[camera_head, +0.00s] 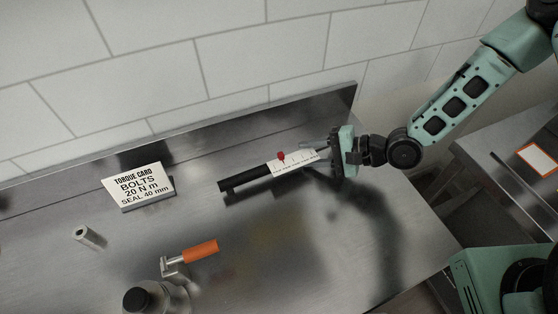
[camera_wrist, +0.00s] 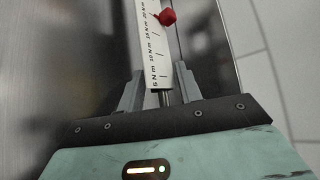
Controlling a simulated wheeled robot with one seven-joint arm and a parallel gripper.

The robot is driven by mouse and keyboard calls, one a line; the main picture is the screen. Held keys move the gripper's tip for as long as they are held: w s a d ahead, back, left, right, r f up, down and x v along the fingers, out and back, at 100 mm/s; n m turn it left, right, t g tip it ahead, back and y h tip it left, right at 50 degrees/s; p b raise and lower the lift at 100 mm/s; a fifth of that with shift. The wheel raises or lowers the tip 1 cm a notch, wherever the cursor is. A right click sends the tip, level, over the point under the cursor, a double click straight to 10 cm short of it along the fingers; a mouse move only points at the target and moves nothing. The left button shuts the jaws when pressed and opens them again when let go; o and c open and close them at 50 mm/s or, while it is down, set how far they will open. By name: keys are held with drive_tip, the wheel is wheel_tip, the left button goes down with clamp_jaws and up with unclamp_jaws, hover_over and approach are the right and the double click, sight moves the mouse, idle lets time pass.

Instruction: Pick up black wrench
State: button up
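The black wrench (camera_head: 244,178) has a black bar at its left end, a white scale and a red marker. It lies above the steel bench, its right end reaching my gripper. In the wrist view, the white scale (camera_wrist: 151,50) and a thin metal rod run between the fingers of my gripper (camera_wrist: 160,72). The fingers stand apart on either side, with a narrow gap seeming to show beside the scale. My gripper (camera_head: 328,153) also shows at the wrench's right end in the head view; its fingertips are partly hard to make out there.
A torque card (camera_head: 138,186) stands at the back left of the bench (camera_head: 60,275). An orange-handled tool (camera_head: 199,251), a metal cylinder (camera_head: 89,237) and a dark-capped vessel (camera_head: 140,299) are in front. A raised steel edge runs along the tiled wall.

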clamp_jaws()
drive_tip(key=shift+r, duration=0.1)
wheel_tip(320, 180, up, 10)
drive_tip(key=b, duration=0.1)
idle(0.4)
drive_tip(key=shift+c, duration=2)
unclamp_jaws()
clamp_jaws()
